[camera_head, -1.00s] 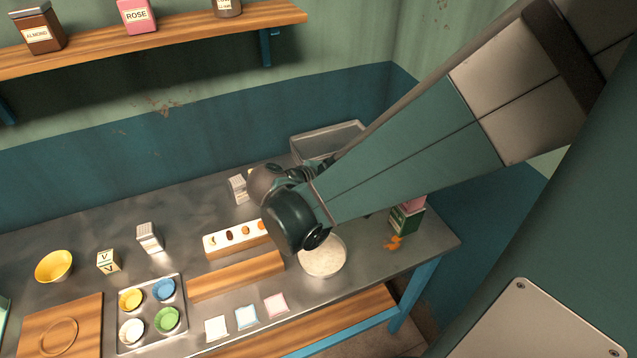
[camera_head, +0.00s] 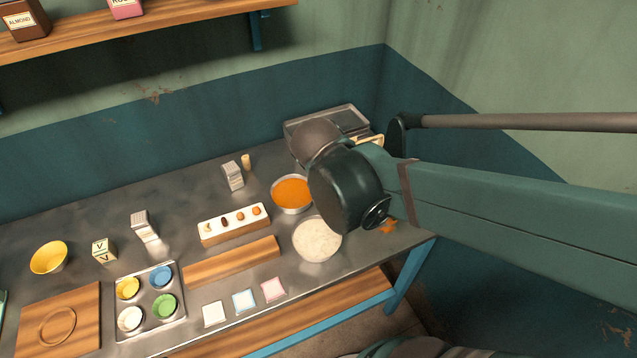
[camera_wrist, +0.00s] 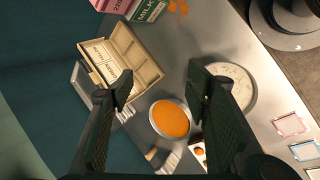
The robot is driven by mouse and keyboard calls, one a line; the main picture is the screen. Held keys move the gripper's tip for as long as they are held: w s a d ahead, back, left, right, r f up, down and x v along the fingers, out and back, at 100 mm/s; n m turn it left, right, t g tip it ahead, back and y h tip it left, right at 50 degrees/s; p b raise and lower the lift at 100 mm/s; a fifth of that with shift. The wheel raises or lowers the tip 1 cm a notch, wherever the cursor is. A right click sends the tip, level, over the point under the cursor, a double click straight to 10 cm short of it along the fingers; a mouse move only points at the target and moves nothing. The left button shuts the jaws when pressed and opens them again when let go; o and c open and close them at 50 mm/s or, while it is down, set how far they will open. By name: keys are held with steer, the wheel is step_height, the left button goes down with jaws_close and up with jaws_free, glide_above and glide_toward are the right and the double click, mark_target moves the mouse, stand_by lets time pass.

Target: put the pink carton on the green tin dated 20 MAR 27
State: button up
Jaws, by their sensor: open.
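In the wrist view a pink carton (camera_wrist: 112,5) is at the top edge, cut off by the frame. A green container (camera_wrist: 148,9) with white lettering that reads like "MILK" sits right beside it in the picture. I cannot read a 20 MAR 27 date on it, and whether the pink one rests on it or stands behind it cannot be told. My gripper (camera_wrist: 160,83) is open and empty, well short of both. In the head view my arm hides the gripper, the pink carton and the green container.
An open wooden box (camera_wrist: 135,62), an orange bowl (camera_head: 292,194) and a white bowl (camera_head: 317,239) are near the gripper. Orange bits (camera_head: 388,227) lie by the table's right end. A metal tray (camera_head: 346,112) stands at the back. Small boxes and a cup tray (camera_head: 181,325) are left.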

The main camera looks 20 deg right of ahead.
steer(key=s+a+r+m+t+y, duration=0.1)
steer(key=a+r+m+t+y, duration=0.2)
steer(key=a+r+m+y, duration=0.2)
steer(key=shift+s+a+r+m, duration=0.45)
steer(key=shift+a+m, duration=1.15)
steer(key=shift+m, duration=0.3)
